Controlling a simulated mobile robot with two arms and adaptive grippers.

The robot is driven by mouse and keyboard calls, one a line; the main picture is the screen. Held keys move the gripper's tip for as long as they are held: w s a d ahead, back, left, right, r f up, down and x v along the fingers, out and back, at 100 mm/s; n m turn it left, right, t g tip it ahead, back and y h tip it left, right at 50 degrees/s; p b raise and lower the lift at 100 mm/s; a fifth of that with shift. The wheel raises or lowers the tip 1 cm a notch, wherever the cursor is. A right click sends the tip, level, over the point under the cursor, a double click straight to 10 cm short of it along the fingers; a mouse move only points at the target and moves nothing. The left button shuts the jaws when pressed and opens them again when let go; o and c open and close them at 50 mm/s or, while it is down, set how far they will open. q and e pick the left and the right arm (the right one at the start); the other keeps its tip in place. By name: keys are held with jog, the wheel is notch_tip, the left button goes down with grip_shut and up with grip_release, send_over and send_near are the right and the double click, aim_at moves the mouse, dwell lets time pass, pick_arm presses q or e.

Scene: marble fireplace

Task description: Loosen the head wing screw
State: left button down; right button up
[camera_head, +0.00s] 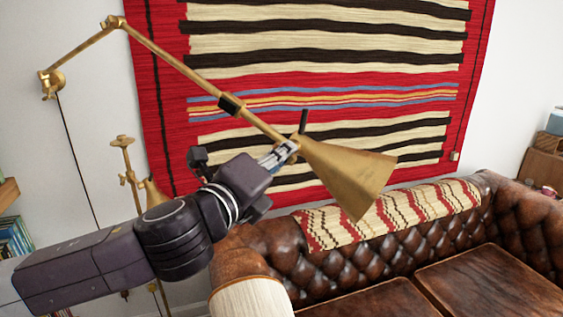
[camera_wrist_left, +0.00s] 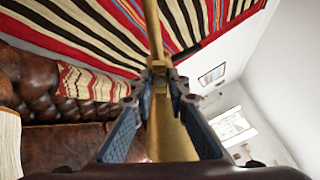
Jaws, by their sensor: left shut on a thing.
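A brass wall lamp has a long diagonal arm (camera_head: 190,70) with a dark clamp (camera_head: 231,105) on it. Its cone-shaped brass head (camera_head: 350,178) points down to the right, with a short black rod above its narrow end. My left gripper (camera_head: 286,152) is at the joint between arm and head, shut on a small brass piece there, which looks like the head wing screw (camera_wrist_left: 160,84). The fingertips hide most of it. In the left wrist view the two fingers close in from both sides, with the brass arm above and the head behind. My right gripper is not in view.
A striped red, cream and black rug (camera_head: 330,60) hangs on the wall behind the lamp. A brown leather sofa (camera_head: 420,265) with a patterned throw (camera_head: 390,215) stands below the lamp head. Another brass lamp stand (camera_head: 128,160) is behind my left arm.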

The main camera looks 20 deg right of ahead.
pick_arm(q)
jog(key=shift+n+b, duration=0.6)
jog(key=shift+n, duration=3)
jog(key=shift+r, duration=0.1)
jog(key=c, duration=1.8)
grip_release()
jog(key=shift+c, duration=0.2)
jog(key=v, duration=1.2)
